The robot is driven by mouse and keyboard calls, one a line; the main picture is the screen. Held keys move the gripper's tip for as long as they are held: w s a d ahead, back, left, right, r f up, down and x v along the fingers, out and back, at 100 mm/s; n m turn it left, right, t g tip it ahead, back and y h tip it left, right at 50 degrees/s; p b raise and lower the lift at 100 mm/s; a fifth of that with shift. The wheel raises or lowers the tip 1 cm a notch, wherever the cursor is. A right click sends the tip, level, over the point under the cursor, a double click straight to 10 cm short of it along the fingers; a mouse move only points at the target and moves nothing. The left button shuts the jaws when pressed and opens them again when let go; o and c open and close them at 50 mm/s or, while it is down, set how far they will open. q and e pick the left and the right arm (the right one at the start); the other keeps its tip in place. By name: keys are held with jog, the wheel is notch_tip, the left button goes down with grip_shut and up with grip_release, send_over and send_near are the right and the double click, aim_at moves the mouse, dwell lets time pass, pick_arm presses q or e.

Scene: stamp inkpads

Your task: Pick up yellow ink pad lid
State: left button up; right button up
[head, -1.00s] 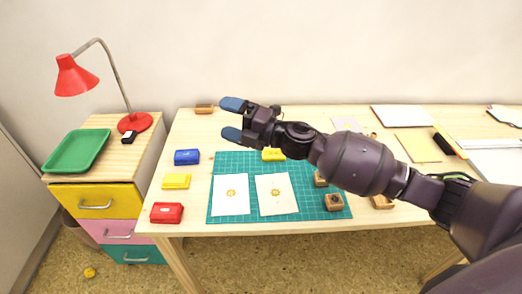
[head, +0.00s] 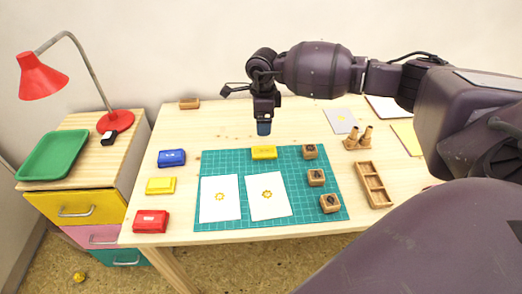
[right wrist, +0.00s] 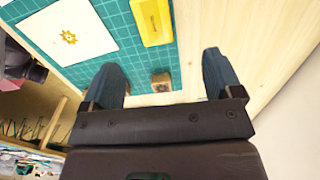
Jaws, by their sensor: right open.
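A yellow ink pad piece (head: 264,153) lies at the back edge of the green cutting mat; it also shows at the top of the right wrist view (right wrist: 152,20). I cannot tell whether it is a lid alone or a closed pad. A second yellow ink pad (head: 161,185) sits at the table's left, between a blue pad (head: 171,157) and a red pad (head: 151,221). My right gripper (head: 264,128) points down above the table, just behind the yellow piece on the mat. In the right wrist view its blue fingers (right wrist: 168,85) are apart and empty. My left gripper is out of view.
The green mat (head: 305,216) holds two printed white sheets (head: 220,208) and wooden stamps (head: 316,177) at its right. A wooden tray (head: 374,186) and a two-peg wooden piece (head: 357,138) lie further right. The table's back left is mostly clear.

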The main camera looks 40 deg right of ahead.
send_over(264, 151)
jog(key=w, duration=0.1)
notch_tip(264, 151, down, 6)
jog(key=shift+d+r+b, duration=0.15)
jog(key=shift+r+b, duration=0.05)
jog(key=shift+b, duration=0.2)
jog(key=shift+f, duration=0.3)
jog(key=f, duration=0.2)
jog(key=s+f, duration=0.1)
jog(key=f, duration=0.1)
jog(key=shift+f+b, duration=0.35)
jog(key=shift+f, duration=0.05)
jog(key=shift+c, duration=1.4)
jog(key=c, duration=0.7)
